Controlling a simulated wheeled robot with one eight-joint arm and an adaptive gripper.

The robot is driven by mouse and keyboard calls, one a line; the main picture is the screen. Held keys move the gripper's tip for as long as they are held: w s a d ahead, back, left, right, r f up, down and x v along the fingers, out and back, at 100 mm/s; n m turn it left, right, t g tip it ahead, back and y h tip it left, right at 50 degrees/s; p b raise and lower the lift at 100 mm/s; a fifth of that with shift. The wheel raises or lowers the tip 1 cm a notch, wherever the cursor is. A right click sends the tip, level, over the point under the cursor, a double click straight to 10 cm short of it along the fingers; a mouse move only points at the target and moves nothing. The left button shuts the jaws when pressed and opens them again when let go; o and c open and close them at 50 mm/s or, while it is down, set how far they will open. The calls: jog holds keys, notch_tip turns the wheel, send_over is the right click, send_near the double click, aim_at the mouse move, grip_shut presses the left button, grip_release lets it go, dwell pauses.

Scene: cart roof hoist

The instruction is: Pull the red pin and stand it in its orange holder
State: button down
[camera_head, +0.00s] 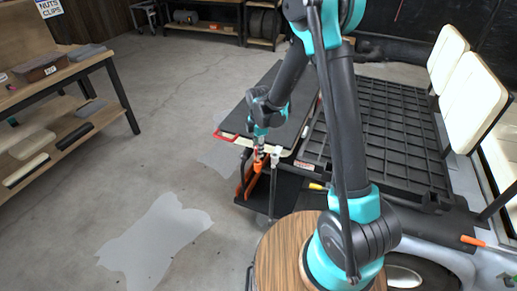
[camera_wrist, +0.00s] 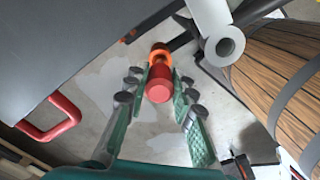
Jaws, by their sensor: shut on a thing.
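The red pin (camera_wrist: 158,86) is between the two fingers of my gripper (camera_wrist: 159,92) in the wrist view. The gripper is shut on it, with its round red head facing the camera. The orange holder (camera_wrist: 160,50) shows as a ring just beyond the pin, in line with it. I cannot tell from this view whether the pin's lower end is inside the ring or above it. In the head view my gripper (camera_head: 259,146) points down beside the cart's corner, just above an orange part (camera_head: 257,166). The pin is too small there to make out clearly.
A dark panel (camera_head: 273,100) lies close beside the gripper. A red handle (camera_wrist: 52,122) is at left in the wrist view, and a white tube (camera_wrist: 222,44) stands close at right. A workbench (camera_head: 60,76) stands at left; the floor between is clear.

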aim_at(258, 161)
jog(key=shift+f, duration=2.2)
jog(key=shift+r, duration=2.2)
jog(key=shift+f, duration=2.35)
jog(key=c, duration=1.2)
grip_release()
jog(key=shift+r, duration=0.1)
